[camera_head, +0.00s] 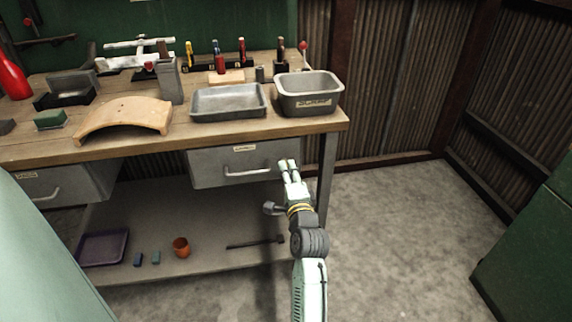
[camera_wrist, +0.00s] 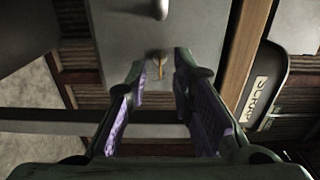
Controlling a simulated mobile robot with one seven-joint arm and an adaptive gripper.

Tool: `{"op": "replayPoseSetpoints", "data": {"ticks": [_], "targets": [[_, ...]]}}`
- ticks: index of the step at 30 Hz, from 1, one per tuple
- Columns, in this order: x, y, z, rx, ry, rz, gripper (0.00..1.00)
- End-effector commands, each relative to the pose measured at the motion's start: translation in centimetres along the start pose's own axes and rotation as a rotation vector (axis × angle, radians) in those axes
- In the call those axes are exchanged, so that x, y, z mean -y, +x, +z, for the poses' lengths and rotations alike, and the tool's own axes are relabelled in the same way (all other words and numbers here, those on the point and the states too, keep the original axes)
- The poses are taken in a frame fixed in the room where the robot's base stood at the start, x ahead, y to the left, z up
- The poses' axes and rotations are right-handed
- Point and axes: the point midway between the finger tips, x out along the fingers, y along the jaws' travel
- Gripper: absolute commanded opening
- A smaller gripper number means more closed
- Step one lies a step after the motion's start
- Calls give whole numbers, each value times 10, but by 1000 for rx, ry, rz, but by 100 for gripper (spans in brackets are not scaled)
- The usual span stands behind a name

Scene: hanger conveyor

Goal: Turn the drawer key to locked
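The grey drawer (camera_head: 214,168) hangs under the workbench, shut, with a bar handle (camera_head: 247,173) and a small label on its front. In the wrist view its front (camera_wrist: 120,25) fills the top middle, with the handle (camera_wrist: 161,9) at the top edge. A small brass-coloured key (camera_wrist: 160,69) sits in the drawer front below the handle in that view. My gripper (camera_wrist: 160,65) is open, with its purple-padded fingers on either side of the key, apart from it. In the head view my gripper (camera_head: 288,163) is at the drawer's right end and hides the key.
The wooden bench (camera_head: 200,128) overhangs the drawer. A metal bin marked SCRAP (camera_head: 309,100) and a shallow tray (camera_head: 229,103) stand on it. A bench leg (camera_head: 327,170) is just right of my gripper. The floor to the right (camera_head: 400,220) is clear.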

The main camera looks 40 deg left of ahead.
Motion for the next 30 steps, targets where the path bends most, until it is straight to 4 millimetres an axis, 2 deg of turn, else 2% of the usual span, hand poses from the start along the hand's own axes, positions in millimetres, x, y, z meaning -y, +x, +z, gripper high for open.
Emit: {"op": "replayPoseSetpoints", "data": {"ticks": [3, 6, 16, 25, 30], "targets": [[1, 15, 0, 1, 0, 0, 22], [1, 21, 0, 1, 0, -1, 22], [0, 24, 0, 0, -1, -1, 21], [0, 24, 0, 0, -1, -1, 1], [0, 24, 0, 1, -1, -1, 0]]}}
